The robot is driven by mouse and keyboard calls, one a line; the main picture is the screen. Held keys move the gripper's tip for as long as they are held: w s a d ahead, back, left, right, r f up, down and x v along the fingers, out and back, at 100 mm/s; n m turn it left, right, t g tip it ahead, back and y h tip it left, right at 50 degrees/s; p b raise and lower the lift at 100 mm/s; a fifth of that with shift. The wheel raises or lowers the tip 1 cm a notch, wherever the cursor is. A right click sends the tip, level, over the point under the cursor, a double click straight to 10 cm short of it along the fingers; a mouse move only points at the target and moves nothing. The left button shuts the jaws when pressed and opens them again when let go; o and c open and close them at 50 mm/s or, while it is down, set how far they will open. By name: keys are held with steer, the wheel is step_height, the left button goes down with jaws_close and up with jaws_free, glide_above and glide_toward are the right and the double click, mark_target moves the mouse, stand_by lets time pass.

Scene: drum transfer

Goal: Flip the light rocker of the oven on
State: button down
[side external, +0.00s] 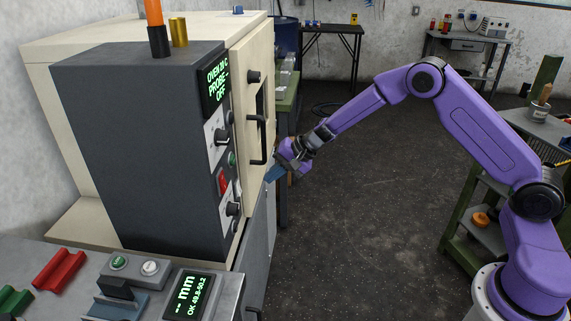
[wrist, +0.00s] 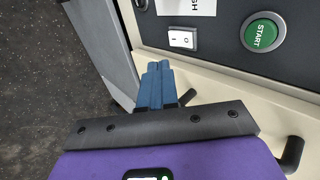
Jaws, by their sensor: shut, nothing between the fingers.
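The oven (side external: 245,90) stands at the left in the side view, with a dark grey control cabinet (side external: 130,140) at its front. In the wrist view a small white rocker (wrist: 183,39) marked I and O sits on the dark panel. No label naming it as the light rocker is readable, and I cannot tell which side is pressed. My gripper (wrist: 157,67) has its blue fingers together and empty, just below and left of the rocker in the picture, apart from it. In the side view my gripper (side external: 272,175) is beside the oven front, right of the panel.
A green START button (wrist: 263,33) is right of the rocker. The panel also carries a display (side external: 216,82), knobs (side external: 221,136) and a red switch (side external: 223,181). A black door handle (side external: 260,140) projects near my gripper. The floor (side external: 370,200) to the right is clear.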

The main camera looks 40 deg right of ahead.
mark_target(239, 188)
steer(key=shift+v, duration=2.7)
steer(key=shift+s+d+f, duration=0.1)
steer(key=shift+s+f, duration=0.05)
steer(key=shift+f, duration=0.55)
steer(key=shift+w+a+r+x, duration=0.25)
steer(key=shift+r+x, duration=0.05)
steer(key=shift+x, duration=1.85)
steer(key=shift+w+a+r+x, duration=0.2)
steer(key=shift+r+x, duration=0.1)
steer(key=shift+x, duration=1.9)
steer(key=shift+w+a+r+x, duration=0.25)
steer(key=shift+x, duration=1.9)
